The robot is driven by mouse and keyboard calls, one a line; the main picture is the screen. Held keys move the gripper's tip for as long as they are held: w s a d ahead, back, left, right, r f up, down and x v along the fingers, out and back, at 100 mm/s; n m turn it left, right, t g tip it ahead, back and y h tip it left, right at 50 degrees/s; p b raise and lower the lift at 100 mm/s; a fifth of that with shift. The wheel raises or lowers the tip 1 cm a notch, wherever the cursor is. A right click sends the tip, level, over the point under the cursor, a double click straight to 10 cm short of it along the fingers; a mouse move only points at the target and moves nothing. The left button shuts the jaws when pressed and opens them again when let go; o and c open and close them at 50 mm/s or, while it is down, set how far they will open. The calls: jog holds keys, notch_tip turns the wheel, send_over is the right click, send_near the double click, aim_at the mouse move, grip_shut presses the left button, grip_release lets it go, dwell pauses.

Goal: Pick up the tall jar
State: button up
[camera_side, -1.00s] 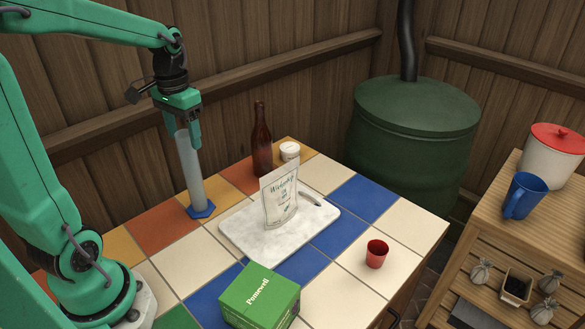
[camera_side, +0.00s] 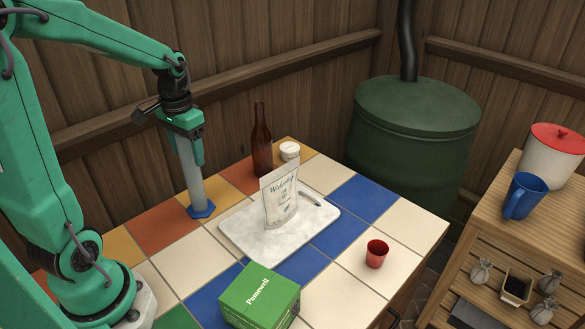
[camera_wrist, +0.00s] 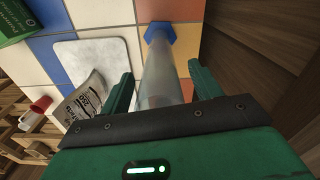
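The tall jar (camera_side: 196,187) is a narrow clear cylinder on a blue hexagonal foot, standing upright on the tiled table. In the wrist view the jar (camera_wrist: 160,72) runs between my fingers, its blue foot at the top of the picture. My gripper (camera_side: 189,150) is over the jar's upper end, with a finger down along its side. In the wrist view my gripper (camera_wrist: 163,82) is open, a finger on each side of the jar with narrow gaps showing. The jar's rim is hidden by my gripper in the side view.
A brown bottle (camera_side: 261,142) and a small white-lidded pot (camera_side: 289,151) stand behind right of the jar. A marble board (camera_side: 245,240) with a white pouch (camera_side: 279,197) lies to its right.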

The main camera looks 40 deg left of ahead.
jog(key=c, duration=1.3)
jog(key=shift+r, duration=0.15)
jog(key=shift+r, duration=0.5)
jog(key=s+d+r, duration=0.1)
jog(key=d+r, duration=0.8)
jog(key=d, duration=0.2)
jog(key=shift+d+r, duration=0.3)
jog(key=shift+r, duration=0.05)
jog(key=shift+s, duration=0.1)
